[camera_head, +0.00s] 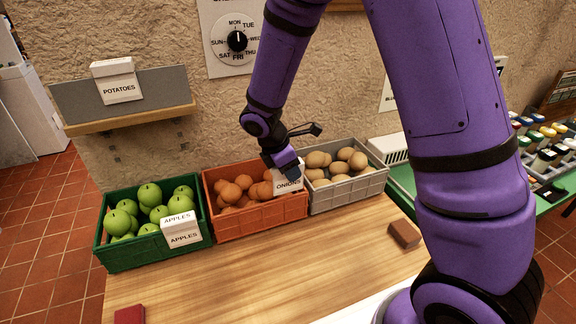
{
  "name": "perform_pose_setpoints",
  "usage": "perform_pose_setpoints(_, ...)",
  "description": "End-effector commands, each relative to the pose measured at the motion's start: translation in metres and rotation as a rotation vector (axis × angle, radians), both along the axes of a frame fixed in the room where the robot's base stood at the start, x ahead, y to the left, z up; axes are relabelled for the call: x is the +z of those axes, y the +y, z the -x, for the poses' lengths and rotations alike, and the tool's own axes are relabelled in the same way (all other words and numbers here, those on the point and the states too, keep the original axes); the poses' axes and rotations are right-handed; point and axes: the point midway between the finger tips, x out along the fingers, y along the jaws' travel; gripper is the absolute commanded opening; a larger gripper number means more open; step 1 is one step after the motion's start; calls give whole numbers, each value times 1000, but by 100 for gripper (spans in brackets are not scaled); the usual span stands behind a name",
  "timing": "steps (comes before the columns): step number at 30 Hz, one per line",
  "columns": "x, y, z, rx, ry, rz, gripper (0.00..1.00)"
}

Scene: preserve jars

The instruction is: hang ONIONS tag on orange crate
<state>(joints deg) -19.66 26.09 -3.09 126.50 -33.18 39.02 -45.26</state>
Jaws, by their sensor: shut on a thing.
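The white ONIONS tag (289,184) is held in my gripper (285,168), which is shut on its upper part and points down. The lettering faces the camera and reads upright. The tag is at the right end of the orange crate (262,218), overlapping its upper front edge in this view. I cannot tell whether the tag touches the rim or hangs just above or in front of it. The orange crate stands on the wooden table and holds several orange-brown onions. My gripper and the tag hide some of its right corner.
A green crate (130,256) of apples with an APPLES tag (181,230) stands left. A grey crate (347,191) of potatoes stands close right. A POTATOES tag (119,88) hangs on a grey board (72,100). A brown block (404,234) and red block (130,315) lie on the table (240,275).

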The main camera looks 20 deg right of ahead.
Motion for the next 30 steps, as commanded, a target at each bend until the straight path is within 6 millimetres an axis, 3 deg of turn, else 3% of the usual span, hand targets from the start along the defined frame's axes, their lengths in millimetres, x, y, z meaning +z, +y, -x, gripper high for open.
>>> perform_pose_setpoints(8,-5,-1,0,-1,2,6,19)
perform_pose_setpoints(30,-56,-1,0,-2,1,6,19)
